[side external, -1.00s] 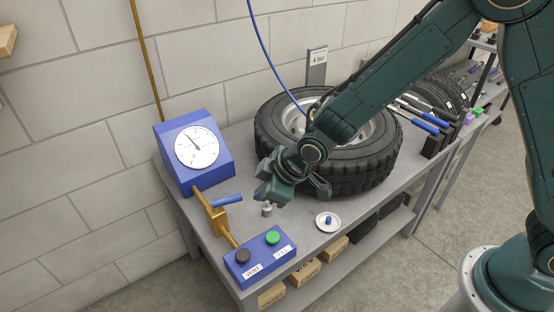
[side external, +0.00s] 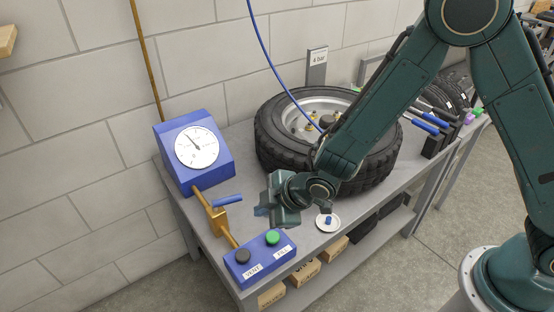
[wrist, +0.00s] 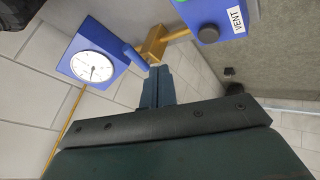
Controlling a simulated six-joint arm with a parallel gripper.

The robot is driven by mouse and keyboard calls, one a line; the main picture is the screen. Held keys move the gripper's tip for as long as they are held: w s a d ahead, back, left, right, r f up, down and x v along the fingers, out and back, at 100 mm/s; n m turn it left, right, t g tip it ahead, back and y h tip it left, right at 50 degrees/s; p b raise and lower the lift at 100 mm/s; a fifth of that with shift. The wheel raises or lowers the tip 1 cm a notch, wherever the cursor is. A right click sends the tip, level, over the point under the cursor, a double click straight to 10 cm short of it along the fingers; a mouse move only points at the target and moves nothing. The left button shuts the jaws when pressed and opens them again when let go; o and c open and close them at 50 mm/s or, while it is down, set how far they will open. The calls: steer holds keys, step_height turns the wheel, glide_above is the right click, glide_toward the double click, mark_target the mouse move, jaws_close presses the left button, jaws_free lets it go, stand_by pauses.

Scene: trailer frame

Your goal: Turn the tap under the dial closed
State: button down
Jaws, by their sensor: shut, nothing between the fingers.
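The dial (side external: 196,146) is a white round face on a blue sloped box at the bench's left end. Below it a brass pipe carries the tap, a brass body (side external: 217,218) with a blue lever handle (side external: 227,200). The lever points to the right, across the pipe. My gripper (side external: 258,211) is shut and empty, to the right of the tap and apart from the lever in the side view. In the wrist view the shut fingers (wrist: 158,72) point at the brass body (wrist: 155,42), with the blue lever (wrist: 134,55) just left of the fingertips.
A blue box (side external: 259,259) with a black VENT button and a green button stands at the front edge. A tyre (side external: 275,135) lies behind my gripper. A white dish (side external: 328,221) with a small blue piece lies right of it. A blue hose (side external: 271,65) hangs above.

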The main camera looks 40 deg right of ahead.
mark_target(240, 198)
steer(key=w+a+f, duration=0.1)
steer(key=w+f, duration=0.4)
steer(key=w, duration=0.3)
steer(key=shift+w+f, duration=0.35)
steer(key=shift+w, duration=0.05)
stand_by(0.3)
steer(key=shift+w+d, duration=0.75)
steer(key=shift+w, duration=0.15)
